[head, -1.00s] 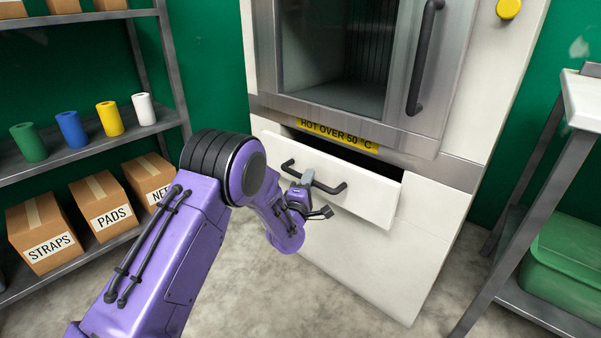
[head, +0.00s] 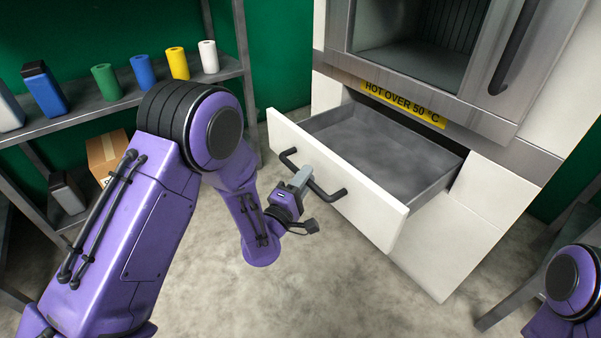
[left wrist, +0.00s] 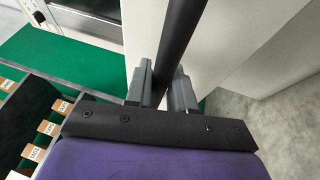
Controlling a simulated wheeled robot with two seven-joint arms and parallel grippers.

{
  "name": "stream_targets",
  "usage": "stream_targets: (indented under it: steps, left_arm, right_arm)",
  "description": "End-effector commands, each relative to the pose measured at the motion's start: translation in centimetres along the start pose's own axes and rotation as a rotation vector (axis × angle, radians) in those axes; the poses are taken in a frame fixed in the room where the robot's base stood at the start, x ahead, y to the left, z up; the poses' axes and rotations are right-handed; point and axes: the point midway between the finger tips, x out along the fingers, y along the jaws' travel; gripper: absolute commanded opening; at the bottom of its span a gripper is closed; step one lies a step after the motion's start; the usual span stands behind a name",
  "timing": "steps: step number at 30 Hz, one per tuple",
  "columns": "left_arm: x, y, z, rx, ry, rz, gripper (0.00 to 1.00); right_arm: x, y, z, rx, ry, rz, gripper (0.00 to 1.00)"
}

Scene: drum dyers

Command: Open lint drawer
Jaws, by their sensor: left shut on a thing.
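The lint drawer (head: 350,185) is the white-fronted drawer below the yellow "HOT OVER 50 °C" label (head: 403,105). It stands well out of the dryer, and its grey inside (head: 385,150) looks empty. Its dark bar handle (head: 330,190) runs across the front. My left gripper (head: 300,178) is shut on the handle near its middle. In the left wrist view the dark handle bar (left wrist: 178,45) passes between the two grey fingers of the left gripper (left wrist: 160,88). Part of my right arm shows at the lower right edge of the head view; its gripper is out of view.
The dryer (head: 480,190) has an open-looking window section above the drawer. A metal shelf (head: 120,100) with coloured rolls, bottles and a cardboard box (head: 105,155) stands at the left. A metal table leg (head: 510,305) is at the right. The floor (head: 340,285) before the drawer is clear.

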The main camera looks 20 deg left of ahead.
Motion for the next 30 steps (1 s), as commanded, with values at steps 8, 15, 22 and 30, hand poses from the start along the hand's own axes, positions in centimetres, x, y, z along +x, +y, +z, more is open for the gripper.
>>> stream_targets:
  steps: [8, 15, 22, 30]
  left_arm:
    - [-0.1, 0.0, 0.0, 0.001, -0.002, -0.001, 0.00]
    - [-0.1, 0.0, 0.0, 0.000, -0.001, -0.001, 0.44]
    - [-0.3, 0.0, 0.0, 0.001, -0.002, -0.002, 0.44]
    - [-5.7, -0.1, 0.0, 0.001, -0.003, -0.007, 0.44]
  right_arm:
    - [0.0, 0.0, 0.0, 0.000, 0.000, 0.000, 0.43]
    - [0.0, 0.0, 0.0, 0.000, 0.000, 0.000, 0.43]
    - [0.0, 0.0, 0.0, 0.000, 0.000, 0.000, 0.43]
    - [0.0, 0.0, 0.0, 0.000, 0.000, 0.000, 0.43]
